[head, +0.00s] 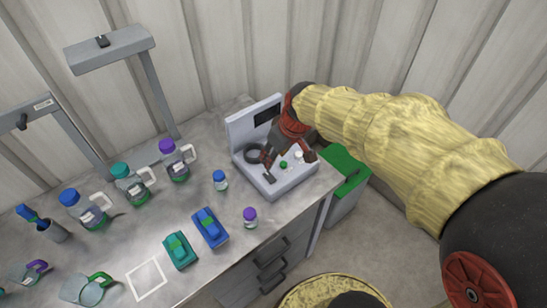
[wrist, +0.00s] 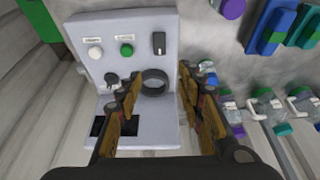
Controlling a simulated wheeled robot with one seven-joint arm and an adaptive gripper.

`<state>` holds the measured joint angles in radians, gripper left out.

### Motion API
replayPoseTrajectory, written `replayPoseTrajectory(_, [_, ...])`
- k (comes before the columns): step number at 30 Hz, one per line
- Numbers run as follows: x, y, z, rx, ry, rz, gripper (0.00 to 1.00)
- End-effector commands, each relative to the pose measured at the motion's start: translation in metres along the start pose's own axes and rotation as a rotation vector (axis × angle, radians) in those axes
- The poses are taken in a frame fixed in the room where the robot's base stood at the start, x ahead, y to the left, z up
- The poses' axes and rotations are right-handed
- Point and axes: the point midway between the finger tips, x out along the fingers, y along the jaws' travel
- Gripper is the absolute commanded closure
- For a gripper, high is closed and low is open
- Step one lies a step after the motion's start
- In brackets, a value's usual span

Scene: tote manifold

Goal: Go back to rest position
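My gripper (head: 283,163) is above the grey control device (head: 276,187) on the bench, at the end of my yellow-sleeved arm. In the wrist view my gripper (wrist: 158,92) has its two fingers spread well apart, with nothing held between them. The same device (wrist: 88,30) lies beyond the fingers, with a white button (wrist: 95,52), a green button (wrist: 127,49), a black switch (wrist: 159,43) and a dark ring (wrist: 154,82). The ring shows between the fingers; whether a finger touches the device cannot be told.
Several jugs, including a purple-capped one (head: 174,161), stand at the bench's back left. A green-topped bin (head: 343,168) stands right of the bench, near corrugated walls.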

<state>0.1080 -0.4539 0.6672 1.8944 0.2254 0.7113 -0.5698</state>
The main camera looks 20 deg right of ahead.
Motion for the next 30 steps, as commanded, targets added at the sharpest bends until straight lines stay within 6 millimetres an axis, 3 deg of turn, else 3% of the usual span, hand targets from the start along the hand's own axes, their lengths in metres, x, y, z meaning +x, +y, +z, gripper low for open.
replayPoseTrajectory(18, [0.001, -0.001, 0.003, 0.064, -0.012, -0.004, 0.62])
replayPoseTrajectory(22, [0.003, -0.009, 0.035, 0.168, -0.080, -0.009, 0.62])
replayPoseTrajectory(30, [-0.059, -0.034, 0.092, 0.320, -0.098, 0.052, 0.62])
